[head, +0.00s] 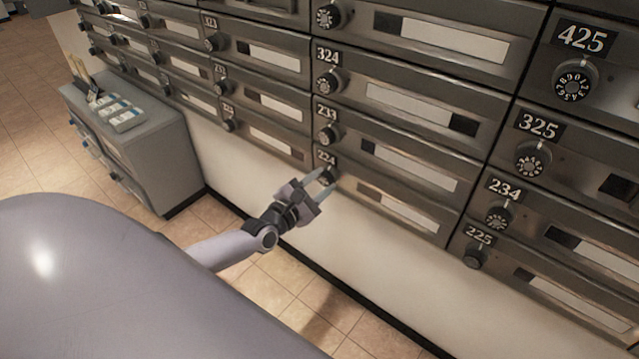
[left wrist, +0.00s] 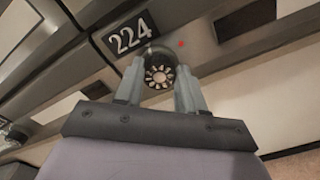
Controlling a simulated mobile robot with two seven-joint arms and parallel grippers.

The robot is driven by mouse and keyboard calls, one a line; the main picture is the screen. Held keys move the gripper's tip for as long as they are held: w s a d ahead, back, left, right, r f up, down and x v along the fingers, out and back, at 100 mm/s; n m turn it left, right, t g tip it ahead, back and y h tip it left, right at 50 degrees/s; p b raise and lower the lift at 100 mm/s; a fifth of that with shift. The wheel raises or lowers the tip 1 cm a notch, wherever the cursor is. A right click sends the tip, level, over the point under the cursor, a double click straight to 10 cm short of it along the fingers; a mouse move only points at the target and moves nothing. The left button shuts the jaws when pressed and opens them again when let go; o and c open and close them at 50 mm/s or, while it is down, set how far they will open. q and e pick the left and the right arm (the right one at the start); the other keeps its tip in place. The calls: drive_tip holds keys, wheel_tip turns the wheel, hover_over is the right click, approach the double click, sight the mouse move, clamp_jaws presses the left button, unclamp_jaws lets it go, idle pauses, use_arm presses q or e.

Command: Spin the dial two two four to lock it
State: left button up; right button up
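The dial of box 224 (head: 327,176) is a dark round knob on the bottom row of mailboxes, just below its 224 number plate (head: 326,157). My left gripper (head: 320,184) is at the dial with one finger on each side. In the left wrist view the gripper (left wrist: 159,88) has its fingers apart; whether they touch the dial I cannot tell. My right gripper is not in view.
Box 233's dial (head: 329,134) is close above, and box 225's dial (head: 475,257) is lower right. A grey cabinet (head: 150,140) with cards on top stands at the left. The wall below the boxes (head: 400,275) is bare.

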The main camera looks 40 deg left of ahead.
use_arm(q)
drive_tip(key=shift+c, duration=1.1)
drive_tip(key=shift+m, duration=0.3)
